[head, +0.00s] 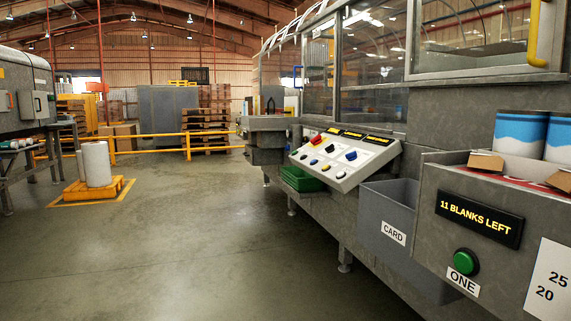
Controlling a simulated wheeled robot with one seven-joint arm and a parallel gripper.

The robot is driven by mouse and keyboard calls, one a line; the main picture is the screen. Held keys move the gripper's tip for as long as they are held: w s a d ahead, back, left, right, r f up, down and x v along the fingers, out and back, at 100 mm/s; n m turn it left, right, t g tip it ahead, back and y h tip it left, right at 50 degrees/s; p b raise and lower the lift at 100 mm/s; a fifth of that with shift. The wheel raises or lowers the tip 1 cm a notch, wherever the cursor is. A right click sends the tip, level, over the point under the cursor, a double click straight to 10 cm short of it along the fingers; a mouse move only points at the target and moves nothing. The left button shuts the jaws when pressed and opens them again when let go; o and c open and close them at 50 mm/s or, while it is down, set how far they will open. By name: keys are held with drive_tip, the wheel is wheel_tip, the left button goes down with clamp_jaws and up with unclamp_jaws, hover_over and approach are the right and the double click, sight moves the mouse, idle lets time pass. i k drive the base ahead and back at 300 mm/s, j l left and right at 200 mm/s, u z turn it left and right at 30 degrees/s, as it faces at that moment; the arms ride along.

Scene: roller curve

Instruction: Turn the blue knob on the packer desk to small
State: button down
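The packer desk (340,181) is a sloped pale panel on the front of the long grey machine, right of the picture's middle. A dark blue knob (351,155) sits on the right part of the panel. A smaller blue control (314,162) sits lower left on it. Both are too small to read a setting or any label marks. My gripper is not in view.
The panel also bears red, yellow and dark controls beneath small lit displays. A green crate (301,180) is below its left end. A grey CARD bin (397,229) juts out right of it. A green ONE button (465,262) is nearer. The floor (200,240) to the left is clear.

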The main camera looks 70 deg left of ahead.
sight(352, 156)
drive_tip(key=u, duration=2.05)
drive_tip(key=z, duration=0.6)
drive_tip(key=i+j+z, duration=0.25)
drive_tip(key=j+z, duration=0.25)
drive_tip(key=i+j+z, duration=0.15)
drive_tip(key=j+z, duration=0.4)
drive_tip(key=j, duration=0.15)
drive_tip(key=i, duration=0.05)
